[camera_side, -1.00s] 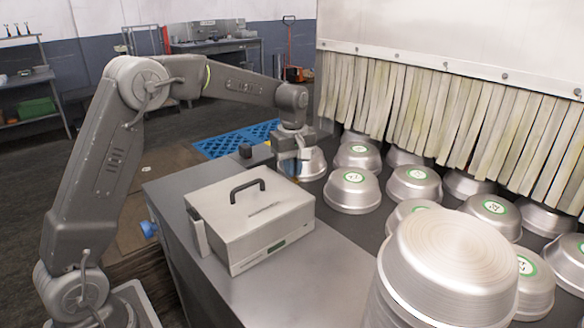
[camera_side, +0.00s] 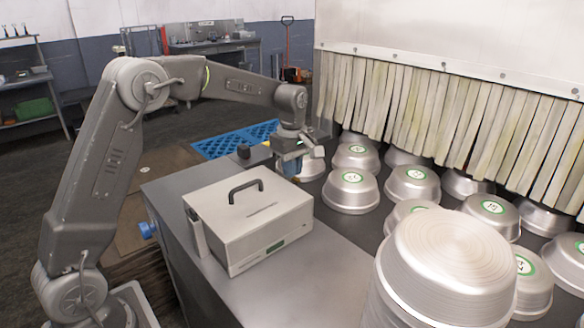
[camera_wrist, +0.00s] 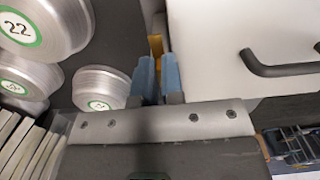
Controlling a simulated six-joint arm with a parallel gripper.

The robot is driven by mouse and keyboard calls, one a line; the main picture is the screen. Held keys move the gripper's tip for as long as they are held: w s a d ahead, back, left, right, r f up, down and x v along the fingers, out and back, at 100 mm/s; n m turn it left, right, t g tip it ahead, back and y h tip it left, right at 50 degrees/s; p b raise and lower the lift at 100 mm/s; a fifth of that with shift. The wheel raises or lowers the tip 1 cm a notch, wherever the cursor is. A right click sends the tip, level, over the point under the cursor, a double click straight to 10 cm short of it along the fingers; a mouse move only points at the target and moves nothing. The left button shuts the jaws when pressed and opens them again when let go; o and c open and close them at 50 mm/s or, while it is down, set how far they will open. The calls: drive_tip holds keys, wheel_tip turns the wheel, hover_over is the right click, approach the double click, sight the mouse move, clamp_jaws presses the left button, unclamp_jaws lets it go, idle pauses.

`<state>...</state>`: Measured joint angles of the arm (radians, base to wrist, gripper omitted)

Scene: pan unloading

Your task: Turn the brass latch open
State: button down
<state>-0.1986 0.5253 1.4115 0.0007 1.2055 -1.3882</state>
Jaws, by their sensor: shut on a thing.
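The brass latch (camera_wrist: 156,44) shows in the wrist view as a small yellow-brown piece between my blue fingertips, beside the edge of the pale metal box (camera_wrist: 215,45). My gripper (camera_wrist: 158,72) is shut on it; the fingers cover part of it. In the side view my gripper (camera_side: 290,167) points down behind the far right corner of the box (camera_side: 245,240). The latch cannot be made out there. How far the latch is turned cannot be told.
The box has a black handle (camera_side: 246,185) on its lid. Several upturned metal pans (camera_side: 350,190) stand on the dark surface to the right, close to my gripper. A tall pan stack (camera_side: 445,270) stands in front. Strip curtains (camera_side: 450,120) hang behind.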

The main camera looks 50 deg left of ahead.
drive_tip(key=c, duration=1.2)
unclamp_jaws()
drive_tip(key=shift+c, duration=0.2)
drive_tip(key=shift+r, duration=0.1)
wheel_tip(320, 180, up, 14)
